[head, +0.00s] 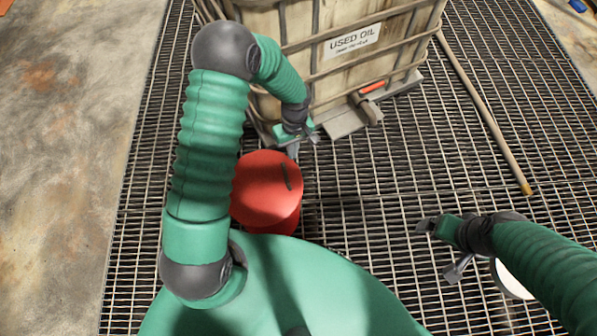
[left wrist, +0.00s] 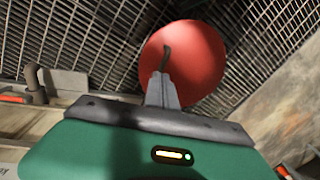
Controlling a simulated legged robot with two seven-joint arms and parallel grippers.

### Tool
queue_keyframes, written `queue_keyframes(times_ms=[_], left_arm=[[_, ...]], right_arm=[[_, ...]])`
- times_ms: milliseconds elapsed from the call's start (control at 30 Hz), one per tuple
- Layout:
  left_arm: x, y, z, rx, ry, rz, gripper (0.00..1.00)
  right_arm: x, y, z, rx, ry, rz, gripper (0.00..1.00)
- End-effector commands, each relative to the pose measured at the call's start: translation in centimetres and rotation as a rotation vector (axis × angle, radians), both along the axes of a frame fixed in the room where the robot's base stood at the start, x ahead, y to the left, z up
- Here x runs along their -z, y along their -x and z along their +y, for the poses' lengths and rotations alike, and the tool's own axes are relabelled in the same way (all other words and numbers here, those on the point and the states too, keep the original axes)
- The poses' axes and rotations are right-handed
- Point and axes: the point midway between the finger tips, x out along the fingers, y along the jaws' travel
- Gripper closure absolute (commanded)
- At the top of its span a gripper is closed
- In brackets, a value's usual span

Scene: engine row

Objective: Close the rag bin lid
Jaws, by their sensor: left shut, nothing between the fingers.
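The rag bin is a red round bin (head: 285,226) standing on the grating in front of my body. Its red lid (head: 262,197) lies over the top and hides the inside; I cannot tell whether it is fully seated. A dark handle strip (head: 287,177) shows on the lid. My left gripper (head: 294,151) is shut and empty by the lid's far edge. In the left wrist view, the lid (left wrist: 195,65) is beyond the closed fingertips (left wrist: 161,78), which overlap the handle's end; contact is unclear. My right gripper (head: 439,250) is open and empty, well right of the bin.
A caged tank labelled used oil (head: 340,25) stands behind the bin, with an orange-handled valve (head: 370,100) low on its front. A wooden pole (head: 485,112) lies at the right. A white round object (head: 513,281) is partly under my right arm. The grating between is clear.

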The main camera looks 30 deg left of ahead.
Motion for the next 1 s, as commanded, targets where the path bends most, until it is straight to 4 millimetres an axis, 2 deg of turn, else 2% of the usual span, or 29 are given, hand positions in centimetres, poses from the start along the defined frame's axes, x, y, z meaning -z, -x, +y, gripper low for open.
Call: queue_keyframes(times_ms=[100, 267, 367, 800, 1000], left_arm=[[-0.8, 0.4, 1.7, 0.158, -0.012, -0.018, 1.0], [-0.4, 0.4, 2.0, 0.21, -0.021, -0.021, 1.0], [1.2, 0.6, 1.9, 0.208, -0.023, -0.019, 1.0], [10.6, 1.2, 2.5, 0.204, -0.023, -0.019, 1.0], [12.6, 1.3, 2.6, 0.203, -0.023, -0.021, 1.0]], right_arm=[[0.7, 0.0, 0.0, -0.001, 0.0, 0.0, 0.09], [0.9, 0.0, 0.1, -0.001, 0.0, 0.0, 0.09], [1.4, 0.0, 0.1, -0.001, 0.0, 0.0, 0.09], [4.4, 0.0, 0.1, -0.001, 0.0, 0.0, 0.09], [5.0, 0.0, 0.1, -0.001, 0.0, 0.0, 0.09]])
